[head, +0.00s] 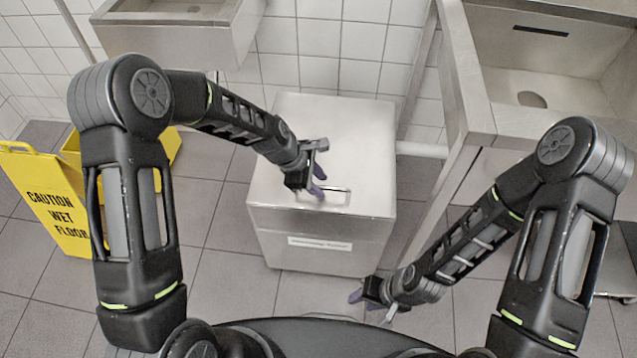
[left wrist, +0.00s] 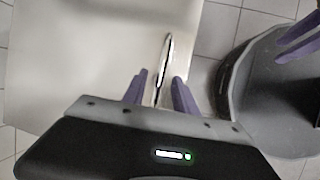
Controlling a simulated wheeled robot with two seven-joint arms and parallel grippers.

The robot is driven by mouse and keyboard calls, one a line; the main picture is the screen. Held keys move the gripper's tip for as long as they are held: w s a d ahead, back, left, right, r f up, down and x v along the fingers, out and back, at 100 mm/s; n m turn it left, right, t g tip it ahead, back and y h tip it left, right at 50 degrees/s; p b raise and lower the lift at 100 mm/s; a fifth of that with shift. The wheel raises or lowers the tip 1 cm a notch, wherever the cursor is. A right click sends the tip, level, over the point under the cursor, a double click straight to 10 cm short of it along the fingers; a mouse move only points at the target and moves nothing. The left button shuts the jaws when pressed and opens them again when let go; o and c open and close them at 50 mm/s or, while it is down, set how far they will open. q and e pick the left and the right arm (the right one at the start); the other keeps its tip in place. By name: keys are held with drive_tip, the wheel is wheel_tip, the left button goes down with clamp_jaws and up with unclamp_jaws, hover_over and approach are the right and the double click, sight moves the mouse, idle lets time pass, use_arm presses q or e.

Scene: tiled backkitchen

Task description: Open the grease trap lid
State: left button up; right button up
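The grease trap is a pale steel box (head: 318,252) on the floor in the middle of the head view, with a label on its front. Its lid (head: 345,130) lies flat and closed on top. A thin bar handle (head: 338,190) is near the lid's front edge; it also shows in the left wrist view (left wrist: 164,62). My left gripper (head: 320,181) is over the front of the lid at the handle. Its purple fingers (left wrist: 160,92) are apart, with the handle's near end between or just beyond them. My right gripper (head: 368,300) is low, in front of the box's right corner; its fingers look apart.
A yellow wet floor sign (head: 45,195) stands at the left, with a yellow bucket (head: 165,150) behind it. A steel sink (head: 540,90) on legs stands close to the box's right. Another steel basin (head: 185,40) is at the back left. Tiled floor is clear in front.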

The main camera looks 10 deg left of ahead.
use_arm(q)
clamp_jaws()
idle(0.4)
idle(1.1)
